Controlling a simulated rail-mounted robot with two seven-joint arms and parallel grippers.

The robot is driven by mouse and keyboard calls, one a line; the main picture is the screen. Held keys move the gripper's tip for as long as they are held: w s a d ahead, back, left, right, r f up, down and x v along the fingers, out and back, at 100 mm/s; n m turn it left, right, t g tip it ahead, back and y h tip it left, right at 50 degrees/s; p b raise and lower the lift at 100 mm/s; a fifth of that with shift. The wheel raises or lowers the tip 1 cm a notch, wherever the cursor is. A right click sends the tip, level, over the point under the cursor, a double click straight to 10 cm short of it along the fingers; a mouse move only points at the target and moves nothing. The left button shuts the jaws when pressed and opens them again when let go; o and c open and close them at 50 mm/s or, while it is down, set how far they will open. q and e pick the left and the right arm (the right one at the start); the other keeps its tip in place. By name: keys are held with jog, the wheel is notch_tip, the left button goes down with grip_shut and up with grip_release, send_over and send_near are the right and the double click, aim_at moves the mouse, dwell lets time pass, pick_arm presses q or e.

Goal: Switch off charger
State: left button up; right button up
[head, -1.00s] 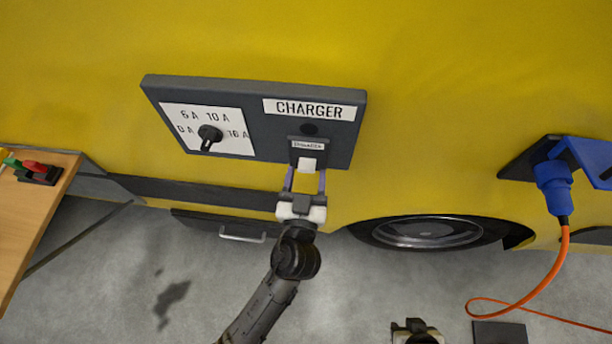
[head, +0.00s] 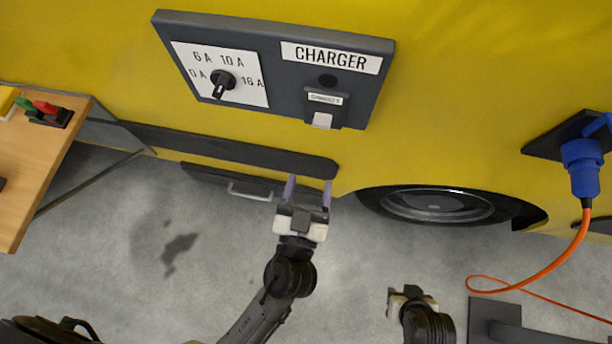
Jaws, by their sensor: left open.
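The dark charger panel (head: 279,112), labelled CHARGER, is mounted on the yellow vehicle side. Its rotary knob (head: 222,84) sits on a white dial marked 0 A, 6 A, 10 A and 16 A; the knob's end points downward. A switch with a pale lever (head: 322,120) is at the panel's lower right, the lever hanging down under a small label too blurred to read. My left gripper (head: 309,188) is open and empty, below the panel and apart from the lever. My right gripper (head: 405,292) is at the lower right over the floor; its fingers are not clearly visible.
A blue plug (head: 582,167) with an orange cable (head: 555,265) sits in a socket on the vehicle at right. A wooden table (head: 38,170) stands at left with red and green items. A wheel (head: 436,205) is below the panel's right.

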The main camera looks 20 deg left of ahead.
pick_arm(q)
jog(key=s, duration=0.2)
jog(key=shift+s+d+f+b, duration=0.1)
jog(key=shift+s+f+b, duration=0.1)
jog(key=shift+s+b, duration=0.2)
jog(key=shift+c, duration=0.2)
